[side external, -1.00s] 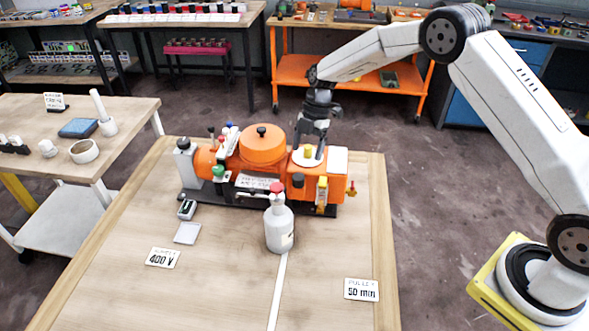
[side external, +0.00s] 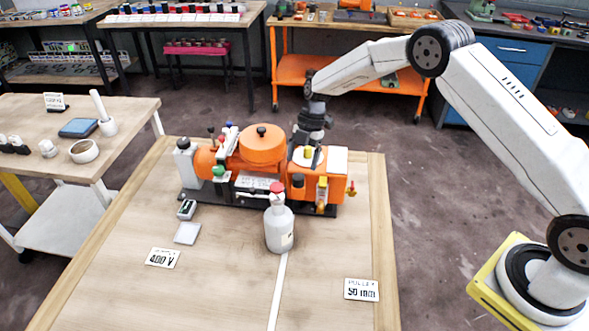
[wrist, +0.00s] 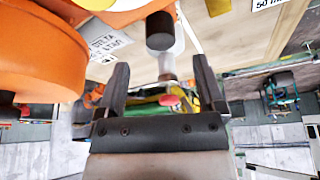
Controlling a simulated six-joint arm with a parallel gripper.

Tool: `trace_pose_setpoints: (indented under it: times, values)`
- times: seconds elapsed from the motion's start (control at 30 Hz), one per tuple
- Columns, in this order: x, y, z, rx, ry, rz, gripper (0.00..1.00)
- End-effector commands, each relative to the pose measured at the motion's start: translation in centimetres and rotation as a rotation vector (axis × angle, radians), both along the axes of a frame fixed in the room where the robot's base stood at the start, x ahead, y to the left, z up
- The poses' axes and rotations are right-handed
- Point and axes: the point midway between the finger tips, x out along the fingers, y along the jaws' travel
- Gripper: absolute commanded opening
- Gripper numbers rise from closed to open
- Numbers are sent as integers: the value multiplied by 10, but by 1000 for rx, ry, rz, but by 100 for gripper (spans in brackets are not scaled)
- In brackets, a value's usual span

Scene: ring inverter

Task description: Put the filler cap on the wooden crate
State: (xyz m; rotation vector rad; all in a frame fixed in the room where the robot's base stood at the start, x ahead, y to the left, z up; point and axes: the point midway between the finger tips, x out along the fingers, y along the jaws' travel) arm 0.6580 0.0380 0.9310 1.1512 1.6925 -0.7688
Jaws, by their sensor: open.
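The orange machine (side external: 262,145) stands on the wooden table. A black cylindrical cap (side external: 298,180) and a yellow knob-like cap (side external: 308,152) are on its right-hand block; I cannot tell which is the filler cap. My gripper (side external: 306,143) is open and empty, just behind the machine's right block. Its two fingers also show in the wrist view (wrist: 160,72). No wooden crate is clearly identifiable; shallow wooden trays (side external: 408,15) lie on the orange cart.
A grey bottle with a red cap (side external: 279,225) stands in front of the machine. Label cards (side external: 163,258) and (side external: 361,290) lie on the table, whose front is mostly clear. A side table (side external: 30,110) stands at the left.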

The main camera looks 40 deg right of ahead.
Motion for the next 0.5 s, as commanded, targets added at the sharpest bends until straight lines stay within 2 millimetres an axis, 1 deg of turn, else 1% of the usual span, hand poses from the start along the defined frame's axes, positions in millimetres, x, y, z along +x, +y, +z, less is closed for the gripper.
trace_pose_setpoints:
  times: [0.17, 0.4, 0.5]
  values:
    - [-2, 3, -11, 0, 2, 0, 88]
    - [-6, 12, -37, 0, 2, 1, 88]
    - [-7, 15, -45, 0, 1, 0, 88]
